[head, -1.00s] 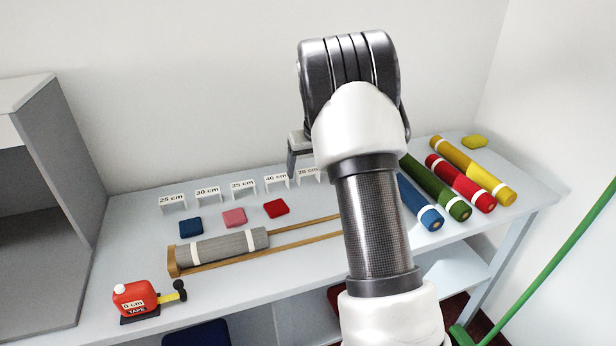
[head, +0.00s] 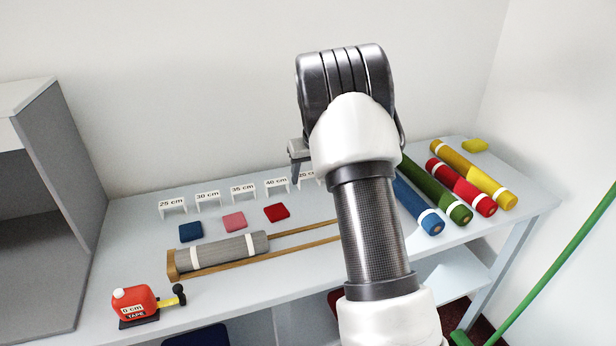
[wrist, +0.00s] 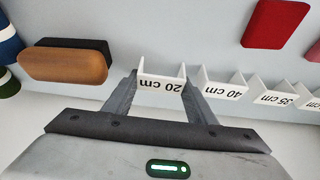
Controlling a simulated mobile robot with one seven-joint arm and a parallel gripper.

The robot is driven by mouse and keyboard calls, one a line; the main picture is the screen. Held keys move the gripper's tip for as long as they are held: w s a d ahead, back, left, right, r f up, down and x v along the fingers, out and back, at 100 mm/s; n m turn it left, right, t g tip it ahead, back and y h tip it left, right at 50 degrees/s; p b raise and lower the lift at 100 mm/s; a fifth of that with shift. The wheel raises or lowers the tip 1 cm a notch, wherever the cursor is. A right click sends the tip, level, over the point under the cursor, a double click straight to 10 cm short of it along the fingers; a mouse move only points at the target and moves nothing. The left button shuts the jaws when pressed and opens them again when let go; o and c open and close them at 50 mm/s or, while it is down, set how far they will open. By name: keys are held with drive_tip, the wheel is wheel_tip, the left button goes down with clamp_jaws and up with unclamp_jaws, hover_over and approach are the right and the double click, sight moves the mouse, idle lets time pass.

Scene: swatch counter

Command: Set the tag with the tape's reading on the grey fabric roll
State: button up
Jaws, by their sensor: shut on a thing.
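My gripper (wrist: 160,92) is shut on the white "20 cm" tag (wrist: 161,83), with one finger on each side of it. In the head view my arm hides part of this tag (head: 306,175), at the right end of the row. The grey fabric roll (head: 222,250) lies in a wooden cradle (head: 205,268) at the front of the counter, with white bands around it. My gripper is behind and to the right of the roll.
Tags marked 25 (head: 172,205), 30 (head: 207,197), 35 (head: 242,189) and 40 cm (head: 276,184) stand left of my gripper. Blue, pink and red swatches (head: 277,212) lie before them. Coloured rolls (head: 473,172) lie right. A brown block (wrist: 63,66) is beside my gripper.

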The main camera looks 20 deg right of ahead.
wheel_tip(320, 180, up, 9)
drive_tip(key=shift+a+r+p, duration=0.1)
drive_tip(key=shift+a+p, duration=0.05)
drive_tip(key=shift+p, duration=0.85)
drive_tip(key=s+a+n+g+y+p, duration=0.1)
drive_tip(key=s+a+n+y+p, duration=0.1)
drive_tip(key=s+a+n+p, duration=0.45)
drive_tip(key=s+a+n+g+y+p, duration=0.15)
drive_tip(key=s+a+n, duration=0.25)
drive_tip(key=a, duration=0.6)
drive_tip(key=r+n+g+y+p, duration=0.15)
drive_tip(key=n+p, duration=0.25)
drive_tip(key=n, duration=0.4)
hover_over(218, 245)
drive_tip(key=shift+d+f+m, duration=0.1)
drive_tip(key=shift+f+m, duration=0.05)
drive_tip(key=shift+m, duration=0.1)
drive_tip(key=shift+f+b, duration=3.3)
drive_tip(key=shift+f, duration=1.35)
drive_tip(key=o, duration=1.1)
drive_tip(key=shift+r, duration=0.15)
